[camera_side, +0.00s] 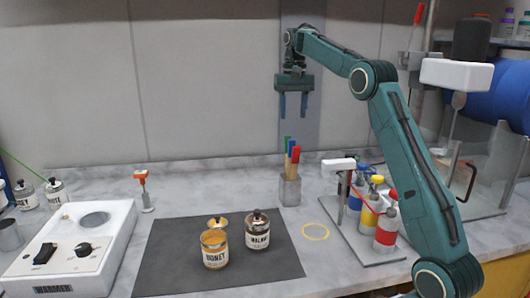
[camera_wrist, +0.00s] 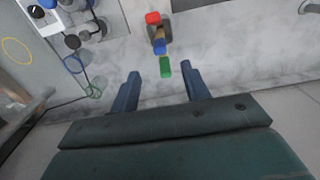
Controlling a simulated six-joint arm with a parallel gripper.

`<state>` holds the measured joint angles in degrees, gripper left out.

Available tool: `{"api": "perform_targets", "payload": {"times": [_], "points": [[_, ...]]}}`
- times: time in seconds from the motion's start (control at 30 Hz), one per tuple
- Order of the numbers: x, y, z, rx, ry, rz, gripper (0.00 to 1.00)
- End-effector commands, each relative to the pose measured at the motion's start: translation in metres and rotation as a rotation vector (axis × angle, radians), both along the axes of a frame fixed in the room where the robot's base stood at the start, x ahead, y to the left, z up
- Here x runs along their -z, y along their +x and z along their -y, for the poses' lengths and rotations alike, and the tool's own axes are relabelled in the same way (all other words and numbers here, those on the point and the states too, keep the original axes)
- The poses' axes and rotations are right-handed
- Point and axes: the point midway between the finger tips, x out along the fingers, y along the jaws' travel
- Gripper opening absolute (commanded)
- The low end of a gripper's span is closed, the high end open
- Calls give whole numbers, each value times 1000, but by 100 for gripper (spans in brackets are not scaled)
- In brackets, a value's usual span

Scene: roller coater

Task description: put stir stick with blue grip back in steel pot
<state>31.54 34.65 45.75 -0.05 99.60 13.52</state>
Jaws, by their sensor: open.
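The steel pot (camera_side: 290,191) stands at the back of the counter, near the wall. The stir stick with blue grip (camera_side: 291,147) stands in it, between a green-gripped stick (camera_side: 287,142) and a red-gripped stick (camera_side: 296,155). In the wrist view the blue grip (camera_wrist: 159,46) lies between the red grip (camera_wrist: 153,18) and the green grip (camera_wrist: 165,67); the pot is largely hidden there. My gripper (camera_side: 293,106) is open and empty, pointing down above the grips and apart from them. The grips appear between and beyond its fingertips (camera_wrist: 160,73) in the wrist view.
A dark mat (camera_side: 180,260) holds a honey jar (camera_side: 215,250), its lid (camera_side: 217,222) and a walnut jar (camera_side: 257,231). Right of the pot is a rack of coloured bottles (camera_side: 386,228). A yellow ring (camera_side: 316,232) marks bare counter. A warmer (camera_side: 80,245) sits left.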

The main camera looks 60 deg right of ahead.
Motion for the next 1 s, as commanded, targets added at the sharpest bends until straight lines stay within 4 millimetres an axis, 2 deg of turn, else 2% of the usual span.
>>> {"api": "perform_targets", "payload": {"times": [0.4,0.83,1.0], "points": [[-27,0,0,0,-1,1,47],[-33,0,-1,0,0,0,47],[-37,-1,-7,-13,-5,8,47]]}}
